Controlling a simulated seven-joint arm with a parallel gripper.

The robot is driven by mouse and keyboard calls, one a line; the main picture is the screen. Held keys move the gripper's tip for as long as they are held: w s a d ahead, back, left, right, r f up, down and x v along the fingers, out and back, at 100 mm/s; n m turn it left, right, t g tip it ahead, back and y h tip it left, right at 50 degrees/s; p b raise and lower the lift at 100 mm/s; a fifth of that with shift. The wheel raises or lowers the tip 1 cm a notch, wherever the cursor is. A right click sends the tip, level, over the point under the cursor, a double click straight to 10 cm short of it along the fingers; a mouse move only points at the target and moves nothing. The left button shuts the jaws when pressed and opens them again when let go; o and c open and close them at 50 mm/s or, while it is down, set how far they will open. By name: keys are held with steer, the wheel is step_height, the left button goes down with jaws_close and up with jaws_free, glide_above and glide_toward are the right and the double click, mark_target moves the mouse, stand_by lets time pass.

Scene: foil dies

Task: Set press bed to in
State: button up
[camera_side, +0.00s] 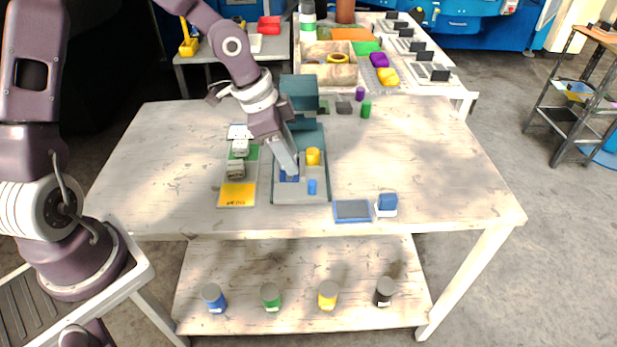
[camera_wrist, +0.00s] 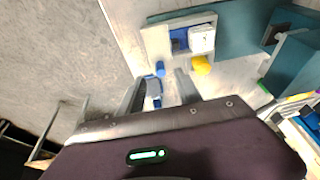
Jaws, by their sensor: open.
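The press has a teal tower (camera_side: 300,93) and, at its front, a pale grey bed plate (camera_side: 292,194), which also shows in the wrist view (camera_wrist: 155,40). On it are a blue recessed part (camera_wrist: 180,38), a white block (camera_wrist: 202,38), a yellow knob (camera_side: 313,156) and a short blue peg (camera_side: 312,187). My gripper (camera_side: 290,170) reaches down over the bed from the upper left and hides part of the blue area. I cannot tell whether a finger touches the bed.
A yellow-ended strip (camera_side: 237,195) with grey blocks lies left of the press. A dark blue-framed panel (camera_side: 352,211) and a blue-and-white block (camera_side: 386,205) lie at the front right. Purple and green (camera_side: 366,109) cylinders stand behind right. The table's right side is clear.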

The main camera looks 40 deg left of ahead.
mark_target(311, 182)
steer(key=shift+h, duration=0.5)
steer(key=x, duration=0.5)
steer(key=w+x, duration=0.1)
steer(key=x, duration=0.2)
steer(key=shift+d+f, duration=0.1)
steer(key=shift+d, duration=0.15)
steer(key=shift+c, duration=0.2)
jaws_close()
steer(key=shift+w+a, duration=0.1)
